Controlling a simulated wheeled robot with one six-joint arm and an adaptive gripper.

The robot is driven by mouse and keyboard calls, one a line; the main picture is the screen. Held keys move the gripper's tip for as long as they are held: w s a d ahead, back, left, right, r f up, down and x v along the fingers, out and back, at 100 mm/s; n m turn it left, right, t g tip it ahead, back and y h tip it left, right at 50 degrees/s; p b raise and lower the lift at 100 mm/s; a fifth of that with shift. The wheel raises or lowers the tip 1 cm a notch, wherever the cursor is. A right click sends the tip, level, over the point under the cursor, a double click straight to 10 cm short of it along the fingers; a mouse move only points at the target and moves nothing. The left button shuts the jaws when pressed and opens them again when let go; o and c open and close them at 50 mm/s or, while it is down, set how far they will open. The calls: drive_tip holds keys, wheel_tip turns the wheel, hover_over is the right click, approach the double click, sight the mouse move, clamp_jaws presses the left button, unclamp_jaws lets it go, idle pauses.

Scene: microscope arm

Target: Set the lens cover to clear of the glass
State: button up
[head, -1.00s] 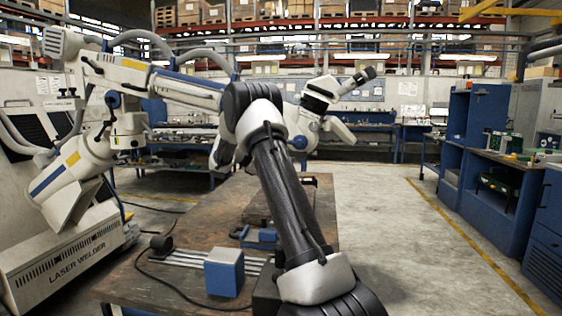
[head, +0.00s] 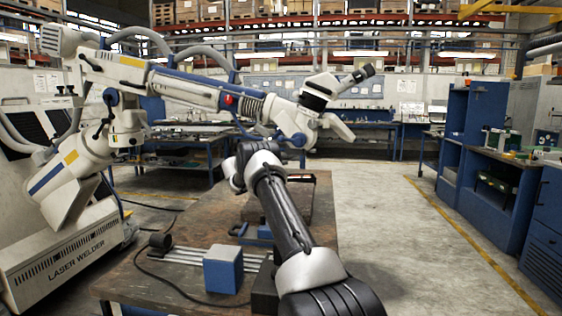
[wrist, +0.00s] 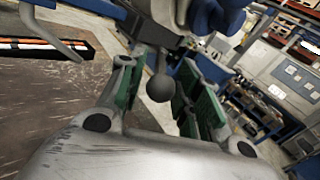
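The white and blue laser welder arm (head: 180,88) reaches across from the left, with its dark-eyepiece microscope head (head: 318,92) above the far end of the workbench. In the wrist view, my gripper (wrist: 158,66) is open, with green pads on both fingers. A dark round knob on a short stem (wrist: 160,87) shows between the fingers; I see a gap on both sides of it. I cannot tell for sure whether this knob belongs to the lens cover. The lens glass is not clearly visible. In the head view, my forearm and wrist hide most of the gripper, below the welder head.
The wooden workbench (head: 190,236) carries a blue block (head: 223,268) on metal rails, and a cable. A red button (head: 229,99) sits on the welder arm. Blue cabinets (head: 490,180) stand at the right. The floor (head: 375,200) right of the bench is clear.

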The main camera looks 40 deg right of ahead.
drive_tip(key=shift+d, duration=0.7)
drive_tip(key=shift+c, duration=0.2)
clamp_jaws()
drive_tip(key=shift+s, duration=0.1)
drive_tip(key=shift+d, duration=0.1)
